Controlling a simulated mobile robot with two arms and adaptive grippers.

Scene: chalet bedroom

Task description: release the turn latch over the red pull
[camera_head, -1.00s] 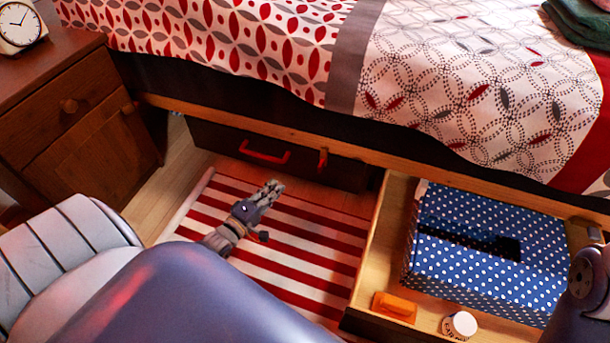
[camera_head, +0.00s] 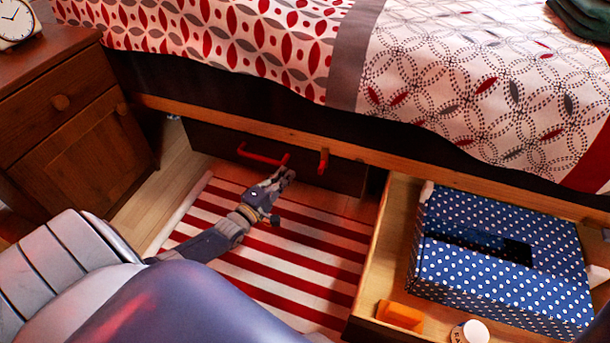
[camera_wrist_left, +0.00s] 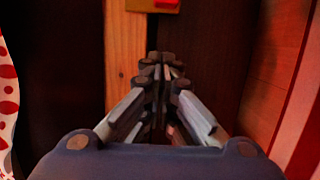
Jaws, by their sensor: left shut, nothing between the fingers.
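The drawer front (camera_head: 215,143) under the bed is dark and carries a red pull (camera_head: 263,156). A small red turn latch (camera_head: 323,161) stands upright at the wooden rail, to the right of the pull. It looks cut off at the top of the left wrist view (camera_wrist_left: 166,3), on a yellowish plate. My left gripper (camera_head: 285,174) is shut and empty. Its tips are by the right end of the pull, short of the latch and apart from it. In the left wrist view the closed fingers (camera_wrist_left: 160,75) point toward the latch. My right gripper is not in view.
An open drawer (camera_head: 385,250) at right holds a blue dotted box (camera_head: 480,285), an orange block (camera_head: 400,315) and a white round container (camera_head: 470,332). A striped rug (camera_head: 290,260) covers the floor. A nightstand (camera_head: 70,125) stands left. The bed overhangs above.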

